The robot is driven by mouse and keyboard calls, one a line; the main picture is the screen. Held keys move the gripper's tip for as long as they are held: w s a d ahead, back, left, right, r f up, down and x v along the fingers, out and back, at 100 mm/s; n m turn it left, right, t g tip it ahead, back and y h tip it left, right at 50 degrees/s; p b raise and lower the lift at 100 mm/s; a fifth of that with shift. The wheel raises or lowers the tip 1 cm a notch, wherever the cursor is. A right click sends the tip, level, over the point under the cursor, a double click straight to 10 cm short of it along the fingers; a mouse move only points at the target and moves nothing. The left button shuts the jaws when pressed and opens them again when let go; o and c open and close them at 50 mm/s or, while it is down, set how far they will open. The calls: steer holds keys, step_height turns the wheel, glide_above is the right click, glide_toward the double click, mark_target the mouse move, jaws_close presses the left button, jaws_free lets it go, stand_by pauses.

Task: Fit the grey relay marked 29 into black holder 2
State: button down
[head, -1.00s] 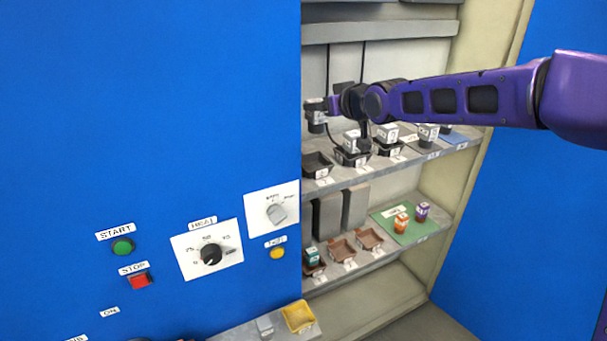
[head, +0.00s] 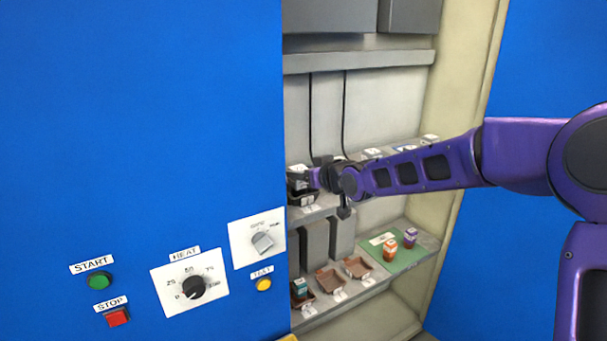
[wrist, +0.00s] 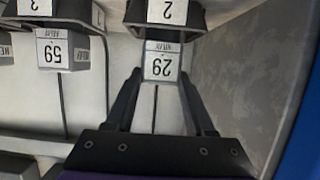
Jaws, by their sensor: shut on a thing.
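The grey relay marked 29 (wrist: 161,64) is between the two fingers of my gripper (wrist: 160,82) in the wrist view, which shows the scene upside down. My gripper is shut on it. Black holder 2 (wrist: 190,22) is right at the relay's lower end, and its front wall hides that end. I cannot tell whether the relay is fully seated. In the head view my gripper (head: 309,178) is low over black holder 2 (head: 299,194) at the left end of the upper shelf, with the relay (head: 297,172) partly showing.
Grey relay 59 (wrist: 62,52) stands in neighbouring holder 3 (wrist: 80,12), close beside my finger. The blue cabinet wall (head: 140,120) is close on the left. The lower shelf bears brown holders (head: 328,278) and a green mat (head: 410,254).

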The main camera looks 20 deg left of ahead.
steer(key=shift+f+b, duration=0.3)
steer(key=shift+c, duration=1.3)
jaws_free()
steer(key=shift+r, duration=0.1)
steer(key=shift+r+p, duration=0.25)
steer(key=shift+p, duration=0.05)
steer(key=shift+s+d+r, duration=0.15)
steer(key=shift+d+r, duration=0.05)
steer(key=shift+d, duration=0.1)
steer(key=p+v, duration=0.3)
steer(key=v, duration=0.8)
steer(key=shift+s+p, duration=0.15)
steer(key=shift+p, duration=0.15)
